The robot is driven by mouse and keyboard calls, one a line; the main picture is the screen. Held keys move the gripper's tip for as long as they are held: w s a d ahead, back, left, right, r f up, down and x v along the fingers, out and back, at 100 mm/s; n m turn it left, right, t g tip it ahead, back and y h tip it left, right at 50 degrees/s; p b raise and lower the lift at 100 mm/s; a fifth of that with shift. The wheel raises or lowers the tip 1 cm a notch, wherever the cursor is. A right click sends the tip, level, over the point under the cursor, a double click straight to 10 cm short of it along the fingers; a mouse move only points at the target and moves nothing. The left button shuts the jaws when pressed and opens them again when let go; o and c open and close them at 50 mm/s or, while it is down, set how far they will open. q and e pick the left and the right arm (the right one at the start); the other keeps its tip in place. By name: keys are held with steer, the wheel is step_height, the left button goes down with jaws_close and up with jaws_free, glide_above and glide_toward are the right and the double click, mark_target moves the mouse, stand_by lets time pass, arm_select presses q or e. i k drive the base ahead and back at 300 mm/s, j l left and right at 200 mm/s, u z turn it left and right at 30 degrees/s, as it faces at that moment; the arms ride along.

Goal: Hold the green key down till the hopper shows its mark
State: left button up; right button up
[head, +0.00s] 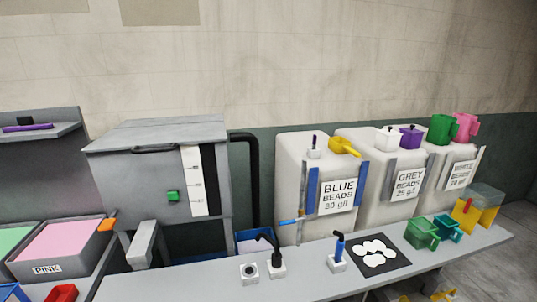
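The green key (173,196) is a small square button on the front of the grey hopper (130,180), left of its scale. The hopper has a flat grey lid and stands at the back of the bench. A white scale strip (194,182) with several small marks runs down its front, beside a tall black strip (209,180). The marks are too small to read, and I cannot tell any fill level. A grey chute (142,245) sticks out low on the front. Neither of my grippers is in view, and nothing visible touches the key.
Blue (290,180), grey (345,207) and white (426,200) bead bins stand to the right. A pink tray (60,242) stands at left. Small black-handled (276,267) and blue-handled (338,263) devices, a black mat (395,263) with white discs and a green scoop (422,233) occupy the bench.

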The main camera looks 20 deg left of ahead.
mark_target(173, 196)
steer(key=u, duration=1.4)
